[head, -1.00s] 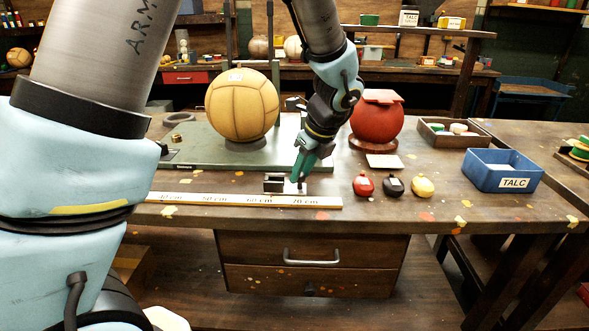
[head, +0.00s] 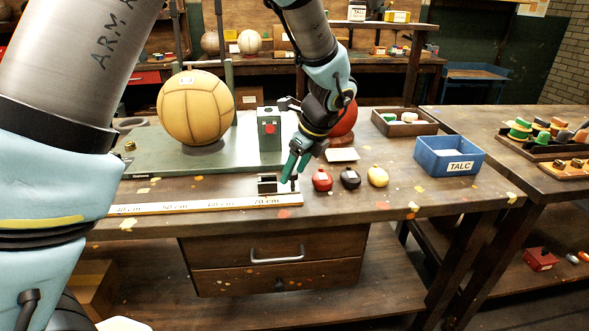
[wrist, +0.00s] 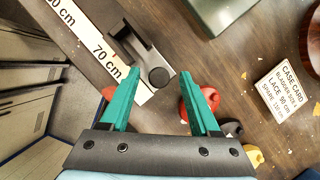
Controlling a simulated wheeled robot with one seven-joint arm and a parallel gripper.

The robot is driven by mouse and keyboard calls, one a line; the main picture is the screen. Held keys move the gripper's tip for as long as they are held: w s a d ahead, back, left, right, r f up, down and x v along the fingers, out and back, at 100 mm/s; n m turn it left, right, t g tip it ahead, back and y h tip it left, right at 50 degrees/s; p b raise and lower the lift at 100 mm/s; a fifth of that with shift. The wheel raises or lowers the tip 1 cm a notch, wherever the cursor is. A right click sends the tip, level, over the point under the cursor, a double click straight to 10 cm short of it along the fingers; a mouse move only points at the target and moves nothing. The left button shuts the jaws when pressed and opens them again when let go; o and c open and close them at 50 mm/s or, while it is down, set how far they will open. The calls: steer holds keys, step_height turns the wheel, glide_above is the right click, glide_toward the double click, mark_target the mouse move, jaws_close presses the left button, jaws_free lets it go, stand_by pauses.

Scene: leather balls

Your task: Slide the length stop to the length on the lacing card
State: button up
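The length stop (head: 266,185) is a dark block on a metal plate beside the white scale (head: 190,206), near the 70 cm mark. In the wrist view the stop (wrist: 131,45) has a round black knob (wrist: 160,77). My gripper (head: 290,177) is at the stop's right end, its green fingers pointing down. In the wrist view my gripper (wrist: 161,76) is open, with the knob between its fingertips and gaps on both sides. The white card (head: 341,155) lies behind the coloured bulbs; in the wrist view the card (wrist: 283,91) has a LACE line, apparently 90 cm.
Red (head: 322,180), black (head: 350,178) and yellow (head: 378,176) bulbs stand right of the stop. A blue talc box (head: 450,168) is farther right.

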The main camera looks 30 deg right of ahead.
steer(key=b+v, duration=0.1)
steer(key=v, duration=0.9)
steer(key=shift+r, duration=0.4)
steer(key=w+a+f+n+g, duration=0.1)
steer(key=w+a+f+n, duration=0.15)
steer(key=a+n, duration=0.35)
steer(key=w+a+f+n+g, duration=0.1)
steer(key=w+a+n, duration=0.25)
steer(key=a, duration=0.55)
steer(key=w+a+f+n+g, duration=0.1)
steer(key=w+a+n, duration=0.1)
steer(key=a+n, duration=0.4)
steer(key=s+a+f+n+h, duration=0.1)
steer(key=s+a+f+n, duration=0.1)
steer(key=a+n, duration=0.5)
steer(key=s+a+f+n, duration=0.1)
steer(key=s+a+n, duration=0.1)
steer(key=a+n, duration=0.6)
steer(key=a, duration=0.4)
steer(key=shift+a+f+h, duration=0.4)
